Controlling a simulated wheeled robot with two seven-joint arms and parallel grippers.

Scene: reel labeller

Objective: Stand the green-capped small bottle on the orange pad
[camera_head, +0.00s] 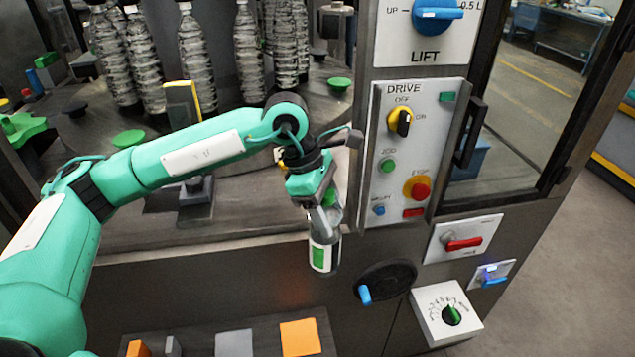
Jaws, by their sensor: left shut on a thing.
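My left gripper (322,198) is shut on a small clear bottle (324,254) with a green and white label. The bottle hangs nearly upright below the fingers, in front of the machine's front face. Its top is mostly hidden by the gripper, with a bit of green showing there. The orange pad (300,338) lies on the dark shelf at the bottom of the view, below and slightly left of the bottle. The bottle is apart from the pad. My right gripper is not in view.
A grey pad (234,343) lies left of the orange pad. A handwheel (386,281) with a blue handle is right of the bottle, and the DRIVE panel (412,150) is above it. Several large bottles (197,60) stand behind my left arm.

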